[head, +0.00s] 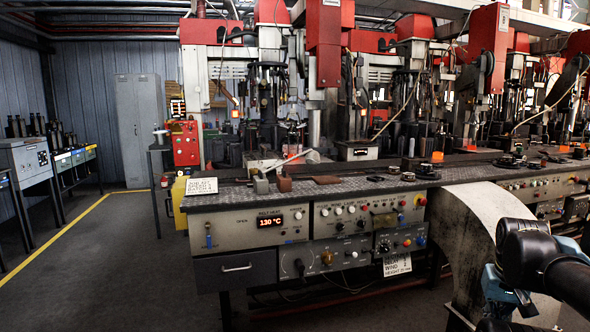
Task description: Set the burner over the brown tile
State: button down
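A flat brown tile (327,180) lies on the dark worktop, left of its middle. A black round piece (427,171) on the right part of the worktop may be the burner, but it is too small to be sure. It stands well apart from the brown tile. My arm (530,255) shows at the lower right, in front of the bench, with dark links and blue joint parts. My gripper cannot be made out in this view, so whether it holds anything does not show.
A grey block (261,185) and a reddish-brown block (284,184) stand left of the tile. A white label card (201,186) is at the worktop's left end. Tall red machines (325,45) rise behind. A curved metal chute (480,235) fronts the bench. The left floor is open.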

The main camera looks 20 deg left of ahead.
aim_at(312, 157)
jog(key=u, duration=1.25)
jog(key=k, duration=0.6)
jog(key=z, duration=0.55)
jog(key=i, duration=1.85)
jog(key=u, duration=0.6)
